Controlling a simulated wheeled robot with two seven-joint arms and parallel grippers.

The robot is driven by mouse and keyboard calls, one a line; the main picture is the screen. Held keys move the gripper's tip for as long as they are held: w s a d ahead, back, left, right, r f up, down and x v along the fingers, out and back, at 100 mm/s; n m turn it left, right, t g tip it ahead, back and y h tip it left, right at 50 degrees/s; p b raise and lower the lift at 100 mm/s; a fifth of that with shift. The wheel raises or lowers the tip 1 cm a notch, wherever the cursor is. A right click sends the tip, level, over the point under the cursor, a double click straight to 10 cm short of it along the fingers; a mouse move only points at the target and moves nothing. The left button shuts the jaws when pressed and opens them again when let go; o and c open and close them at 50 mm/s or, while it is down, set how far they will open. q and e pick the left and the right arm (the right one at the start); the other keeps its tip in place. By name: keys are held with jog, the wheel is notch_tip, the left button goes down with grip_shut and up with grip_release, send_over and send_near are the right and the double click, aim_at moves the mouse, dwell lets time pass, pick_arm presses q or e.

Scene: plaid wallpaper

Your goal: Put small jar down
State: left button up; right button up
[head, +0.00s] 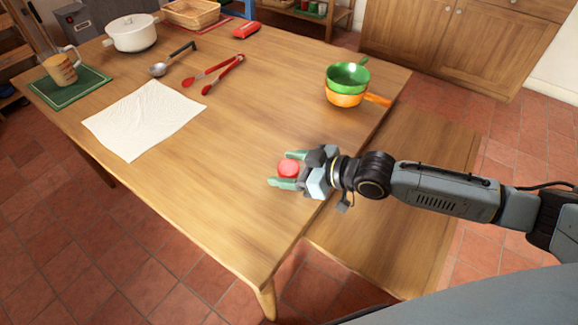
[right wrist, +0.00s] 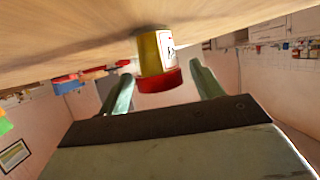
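The small jar (right wrist: 155,52) has a yellow body, a white label and a red lid. In the head view its red lid (head: 288,168) shows near the table's right edge. The right wrist view is upside down, and there the jar's base appears to rest on the wooden table top, with the jar upright. My right gripper (head: 286,170) reaches in from the right, with one green finger on each side of the jar. In the right wrist view (right wrist: 162,72) narrow gaps show between the fingers and the jar, so the gripper looks open around it. My left gripper is not in view.
The wooden table (head: 230,120) is clear around the jar. Green and orange pans (head: 345,96) are stacked near the right edge. A white cloth (head: 143,118), red tongs (head: 213,74), a ladle (head: 160,69), a white pot (head: 133,35) and a mug (head: 60,70) lie farther off. A bench (head: 400,210) stands beside the table.

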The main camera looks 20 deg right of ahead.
jog(key=shift+r, duration=0.15)
jog(key=shift+s+d+r, duration=0.15)
jog(key=shift+s+d, duration=0.05)
jog(key=shift+d, duration=0.1)
pick_arm(q)
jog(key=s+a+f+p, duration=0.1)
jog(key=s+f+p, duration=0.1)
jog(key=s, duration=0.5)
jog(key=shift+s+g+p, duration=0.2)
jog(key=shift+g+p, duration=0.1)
jog(key=shift+p, duration=0.05)
pick_arm(e)
jog(key=v, duration=1.1)
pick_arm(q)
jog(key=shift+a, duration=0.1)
pick_arm(e)
jog(key=shift+s, duration=0.15)
